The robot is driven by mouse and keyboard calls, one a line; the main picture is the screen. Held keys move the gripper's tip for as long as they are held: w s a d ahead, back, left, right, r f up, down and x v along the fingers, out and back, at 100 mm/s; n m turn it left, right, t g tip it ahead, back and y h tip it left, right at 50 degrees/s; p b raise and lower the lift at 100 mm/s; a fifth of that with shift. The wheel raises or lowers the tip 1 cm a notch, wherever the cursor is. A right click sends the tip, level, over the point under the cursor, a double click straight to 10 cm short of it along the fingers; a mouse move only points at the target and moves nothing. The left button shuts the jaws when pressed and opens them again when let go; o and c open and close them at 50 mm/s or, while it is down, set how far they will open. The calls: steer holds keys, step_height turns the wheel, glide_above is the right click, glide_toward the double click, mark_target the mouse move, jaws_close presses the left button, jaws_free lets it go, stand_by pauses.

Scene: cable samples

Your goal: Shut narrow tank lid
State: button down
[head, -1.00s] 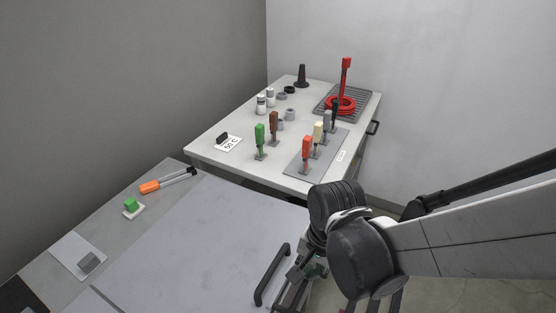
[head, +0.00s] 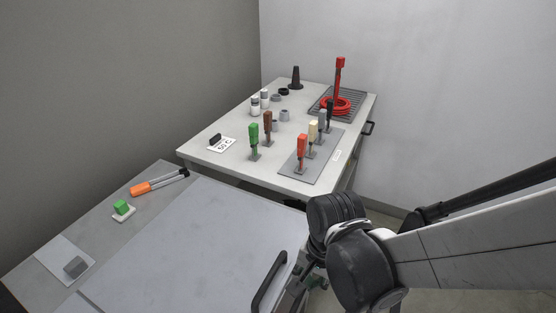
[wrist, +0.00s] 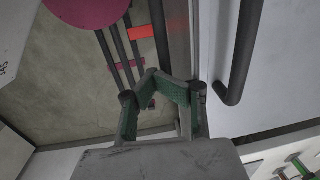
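A large grey flat panel (head: 185,250) with a black bar handle (head: 268,283) fills the lower head view; it looks like a tank lid. I cannot tell if it is the narrow one or how far it is open. My gripper (head: 300,282) is just right of the handle, mostly hidden by my dark wrist. In the wrist view my gripper (wrist: 156,76) has green-padded fingers whose tips come together with nothing visible between them. The black handle (wrist: 241,50) stands to their right, apart from them, in front of the pale panel (wrist: 280,75).
An orange-handled tool (head: 146,188) and a green block (head: 121,207) lie on the left ledge. The wrist view shows a magenta disc (wrist: 85,10) and dark bars (wrist: 120,50).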

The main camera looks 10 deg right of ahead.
steer(key=w+d+r+n+t+p, duration=0.1)
steer(key=d+r+n+t+p, duration=0.1)
steer(key=r, duration=0.9)
steer(key=w+d+r+n+t+h+p, duration=0.1)
steer(key=d+r+n+t+p, duration=0.1)
steer(key=r, duration=0.9)
steer(key=shift+w+d+r+n+t+p, duration=0.35)
steer(key=shift+d+n+t, duration=0.65)
steer(key=shift+n, duration=0.7)
steer(key=shift+a, duration=0.1)
